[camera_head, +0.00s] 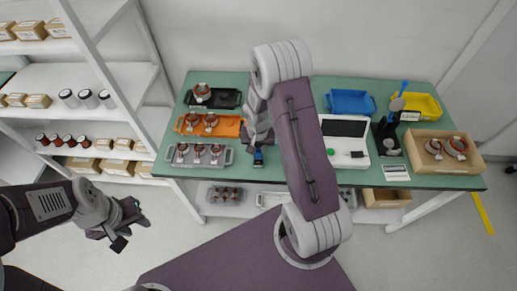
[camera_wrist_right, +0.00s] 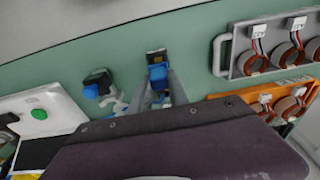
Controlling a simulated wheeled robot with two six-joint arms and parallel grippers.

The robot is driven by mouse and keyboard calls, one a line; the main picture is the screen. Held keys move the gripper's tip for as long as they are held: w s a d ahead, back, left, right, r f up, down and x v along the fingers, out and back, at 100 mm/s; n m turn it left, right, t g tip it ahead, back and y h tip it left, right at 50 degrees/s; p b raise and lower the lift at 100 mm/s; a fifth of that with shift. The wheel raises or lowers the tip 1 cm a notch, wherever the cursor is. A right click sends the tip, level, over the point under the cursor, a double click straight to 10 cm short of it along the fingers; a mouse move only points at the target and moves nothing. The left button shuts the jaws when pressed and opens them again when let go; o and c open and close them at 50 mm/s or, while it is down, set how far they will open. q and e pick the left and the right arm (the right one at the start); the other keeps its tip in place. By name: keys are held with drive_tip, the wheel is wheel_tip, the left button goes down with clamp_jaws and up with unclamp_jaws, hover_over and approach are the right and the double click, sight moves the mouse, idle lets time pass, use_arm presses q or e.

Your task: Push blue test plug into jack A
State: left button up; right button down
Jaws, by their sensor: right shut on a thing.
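My right gripper (camera_head: 257,140) reaches down over the green table in the head view. It is shut on the blue test plug (camera_head: 258,157), which has a dark end. In the right wrist view the blue plug (camera_wrist_right: 158,73) sits between the fingertips (camera_wrist_right: 160,92), close to the table edge. The white tester (camera_head: 345,128) with a green button stands right of my right arm; part of it shows in the wrist view (camera_wrist_right: 55,112). I cannot make out jack A. My left gripper (camera_head: 121,220) hangs open and empty over the floor at the left.
A second dark-and-blue piece (camera_wrist_right: 98,83) lies between gripper and tester. Grey (camera_head: 184,161), orange (camera_head: 188,131) and black (camera_head: 232,98) trays hold stators at the left. A blue bin (camera_head: 350,101), yellow bin (camera_head: 425,105) and wooden box (camera_head: 415,160) stand at the right.

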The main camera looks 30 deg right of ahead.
drive_tip(key=shift+f, duration=0.6)
drive_tip(key=shift+r, duration=0.1)
drive_tip(key=shift+f+b, duration=0.5)
drive_tip(key=shift+b, duration=0.2)
drive_tip(key=shift+f, duration=0.1)
drive_tip(key=shift+f+b, duration=0.35)
drive_tip(key=shift+b, duration=0.05)
drive_tip(key=shift+f, duration=0.15)
